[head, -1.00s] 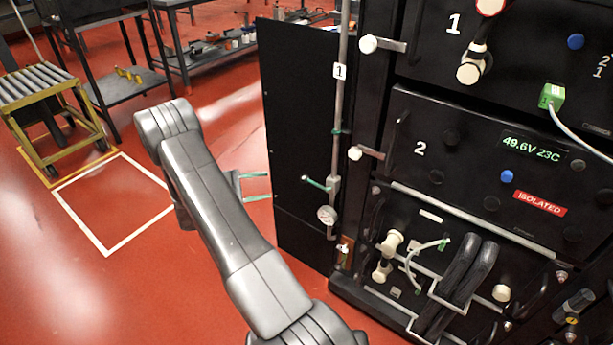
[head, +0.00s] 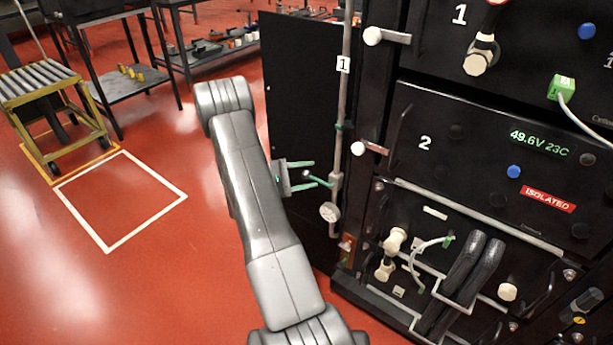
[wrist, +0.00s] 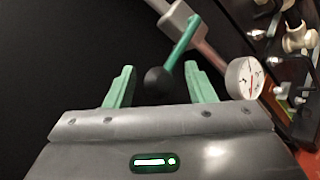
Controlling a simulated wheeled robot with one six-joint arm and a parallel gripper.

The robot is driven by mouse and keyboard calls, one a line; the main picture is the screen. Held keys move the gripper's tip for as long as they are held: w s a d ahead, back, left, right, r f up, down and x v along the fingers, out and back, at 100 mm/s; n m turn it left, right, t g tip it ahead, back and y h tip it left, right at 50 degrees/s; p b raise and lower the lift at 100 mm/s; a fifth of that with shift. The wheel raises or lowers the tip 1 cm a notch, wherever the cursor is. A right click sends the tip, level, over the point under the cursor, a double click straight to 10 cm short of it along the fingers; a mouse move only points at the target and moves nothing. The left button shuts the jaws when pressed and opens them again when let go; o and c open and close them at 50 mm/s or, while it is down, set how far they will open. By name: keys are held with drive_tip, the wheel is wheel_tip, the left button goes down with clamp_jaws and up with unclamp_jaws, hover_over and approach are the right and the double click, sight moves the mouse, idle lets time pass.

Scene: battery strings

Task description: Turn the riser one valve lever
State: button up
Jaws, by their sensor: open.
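The riser one pipe (head: 341,110) stands upright beside the rack and bears a tag marked 1 (head: 343,64). Its green valve lever (head: 318,180) points left from the valve body (head: 336,184) in the head view. In the wrist view the lever (wrist: 183,42) ends in a dark ball knob (wrist: 157,80) that appears between the two green fingers. My gripper (head: 312,172) is open at the lever, its fingers (wrist: 156,84) apart on either side of the knob. I cannot tell whether either finger touches it.
A round gauge (head: 330,212) sits on the pipe just below the valve, close to the right finger in the wrist view. A black panel (head: 290,60) stands behind the pipe. The black rack (head: 400,105) with its handles and cables is close on the right. Open red floor (head: 140,270) lies left.

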sight(310, 173)
drive_tip(key=shift+d, duration=0.1)
clamp_jaws()
drive_tip(key=shift+r, duration=0.1)
idle(0.3)
wheel_tip(310, 173, up, 2)
drive_tip(key=shift+d+r+m+y+b, duration=0.15)
drive_tip(key=shift+m+y+b, duration=0.25)
drive_tip(key=shift+m+y, duration=0.65)
drive_tip(key=shift+s+d+r+m+y+b, duration=0.15)
drive_tip(key=shift+r+m+y+b, duration=0.25)
drive_tip(key=shift+r+m+b, duration=0.1)
drive_tip(key=shift+s+d+r+m+y+b, duration=0.1)
drive_tip(key=shift+d+r+m+y+b, duration=0.05)
drive_tip(key=shift+r+m+y+b, duration=0.25)
drive_tip(key=r+m+y+b, duration=0.1)
drive_tip(key=b, duration=0.1)
drive_tip(key=s+d+r+m+y+b, duration=0.1)
drive_tip(key=b, duration=0.1)
drive_tip(key=shift+s+d+t+y, duration=0.1)
drive_tip(key=shift+d+t+y, duration=0.15)
drive_tip(key=shift+t+y, duration=0.15)
drive_tip(key=shift+s+d+r+m+t+y+b, duration=0.35)
drive_tip(key=shift+d+r+m+y+b, duration=0.25)
drive_tip(key=shift+b, duration=0.5)
drive_tip(key=shift+s, duration=0.1)
